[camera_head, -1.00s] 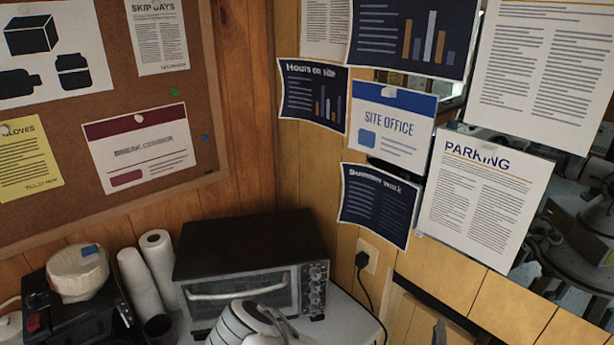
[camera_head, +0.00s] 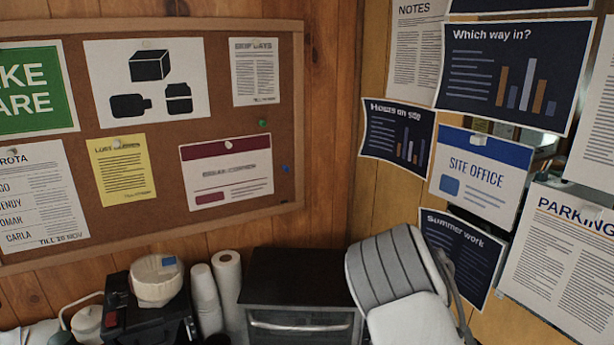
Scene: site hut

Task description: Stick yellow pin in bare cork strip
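The cork board (camera_head: 215,110) hangs on the wood wall at the left, in a pale wood frame. A bare strip of cork (camera_head: 292,100) runs down its right side, beside the posted sheets. A green pin (camera_head: 263,124) and a blue pin (camera_head: 285,169) stand in the cork near that side. I cannot make out a yellow pin. Part of my arm, white and grey, rises at the bottom right of centre, in front of the wall corner. My gripper is not in view.
Below the board stand a dark toaster oven (camera_head: 300,280), paper cups (camera_head: 206,300), a paper roll (camera_head: 229,290) and a black machine with a pale bowl-like item (camera_head: 157,280) on top. Posters such as the SITE OFFICE sheet (camera_head: 478,178) cover the right wall and window.

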